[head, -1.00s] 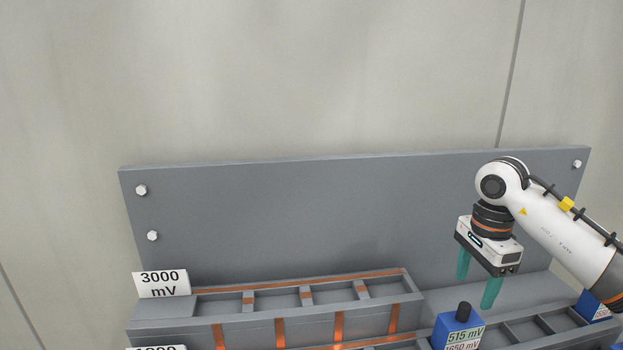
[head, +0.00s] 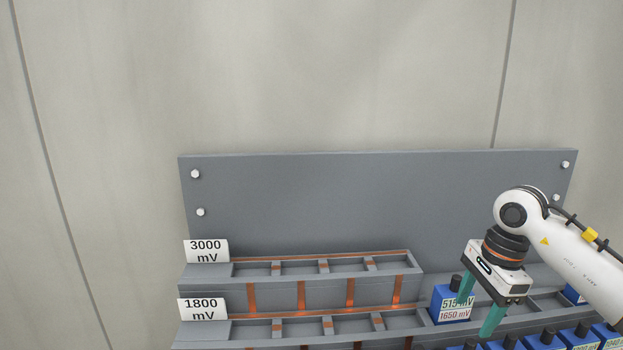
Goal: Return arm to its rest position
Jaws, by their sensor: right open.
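My right gripper (head: 479,309) hangs from the white right arm (head: 575,262) at the right of the head view. Its two teal fingers point down and stand apart, with nothing between them that I can make out. A blue cell (head: 450,303) with a black knob and labels of 515 mV and 1650 mV stands just left of and behind the fingers, partly covered by one finger. Whether they touch it I cannot tell. My left gripper is not in view.
A grey rack has an upper row marked 3000 mV (head: 206,250) and a lower row marked 1800 mV (head: 203,309), both with empty slots and copper strips. Several blue cells (head: 545,341) stand at the lower right. A grey back panel (head: 350,200) rises behind; the space before it is clear.

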